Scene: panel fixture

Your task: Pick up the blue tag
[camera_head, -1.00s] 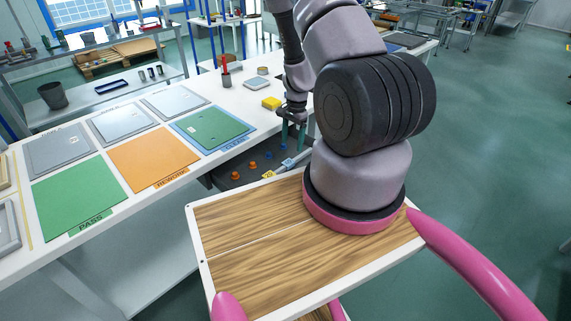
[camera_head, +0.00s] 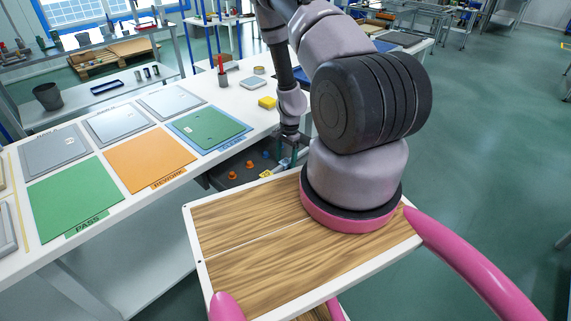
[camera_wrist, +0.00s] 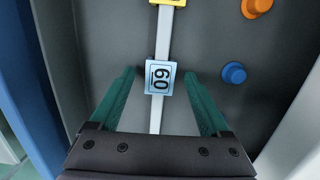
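The blue tag (camera_wrist: 160,78) is a small light blue plate with dark digits, attached to a pale strip (camera_wrist: 162,40) in the dark drawer-like tray. My gripper (camera_wrist: 158,73) is open in the wrist view, with one green finger on each side of the tag. There are gaps between both fingers and the tag, and nothing is held. In the head view my gripper (camera_head: 288,152) reaches down into the tray (camera_head: 228,172), and the tag is hard to make out there.
A yellow tag (camera_wrist: 168,2) sits further along the strip. An orange knob (camera_wrist: 256,6) and a blue knob (camera_wrist: 233,73) stand to the right. A blue wall (camera_wrist: 25,90) rises at left. The table (camera_head: 225,95) bears an orange rework mat (camera_head: 148,160) and a green pass mat (camera_head: 75,195).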

